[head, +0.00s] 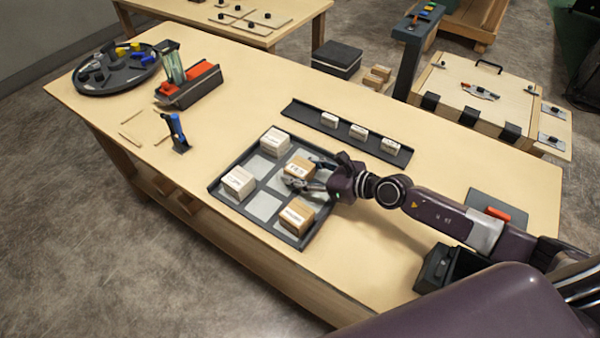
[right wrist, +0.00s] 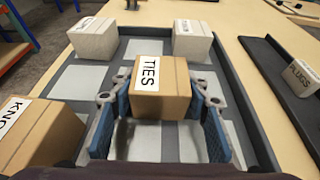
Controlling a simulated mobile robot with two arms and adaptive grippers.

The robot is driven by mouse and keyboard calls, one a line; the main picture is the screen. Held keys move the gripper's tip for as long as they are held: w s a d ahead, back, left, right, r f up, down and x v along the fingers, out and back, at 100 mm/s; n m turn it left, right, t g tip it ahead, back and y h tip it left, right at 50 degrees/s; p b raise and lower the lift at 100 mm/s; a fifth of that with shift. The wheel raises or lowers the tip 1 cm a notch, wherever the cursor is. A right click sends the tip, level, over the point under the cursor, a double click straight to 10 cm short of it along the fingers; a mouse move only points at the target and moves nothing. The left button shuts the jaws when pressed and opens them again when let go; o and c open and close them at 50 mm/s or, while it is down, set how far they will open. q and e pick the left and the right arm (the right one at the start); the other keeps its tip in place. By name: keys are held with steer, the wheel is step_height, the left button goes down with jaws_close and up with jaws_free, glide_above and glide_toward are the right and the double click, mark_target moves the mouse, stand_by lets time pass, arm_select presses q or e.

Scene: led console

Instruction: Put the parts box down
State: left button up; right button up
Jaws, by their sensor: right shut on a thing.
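A brown parts box marked TIES (head: 299,168) is between the fingers of my right gripper (head: 308,174); it also shows in the right wrist view (right wrist: 160,88). The blue finger pads are shut on its two sides. The box is upright over the dark tray (head: 225,198). I cannot tell whether its bottom touches the tray. Grey pads (right wrist: 80,85) show on the tray around the box. Two whitish boxes (head: 275,140) (head: 238,182) stand at the tray's far-left side. Another brown box (head: 296,217) stands at its near corner. My left gripper is not in view.
A dark rail (head: 345,135) with several small white boxes lies behind the tray. A blue tool stand (head: 178,133), a red-and-black holder (head: 190,85) and a round dark tray (head: 115,70) stand left. A black bin (head: 440,268) stands right. Bare tabletop lies left of the tray.

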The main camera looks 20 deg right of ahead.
steer(key=shift+s+f, duration=0.1)
steer(key=shift+f, duration=0.05)
steer(key=o, duration=1.2)
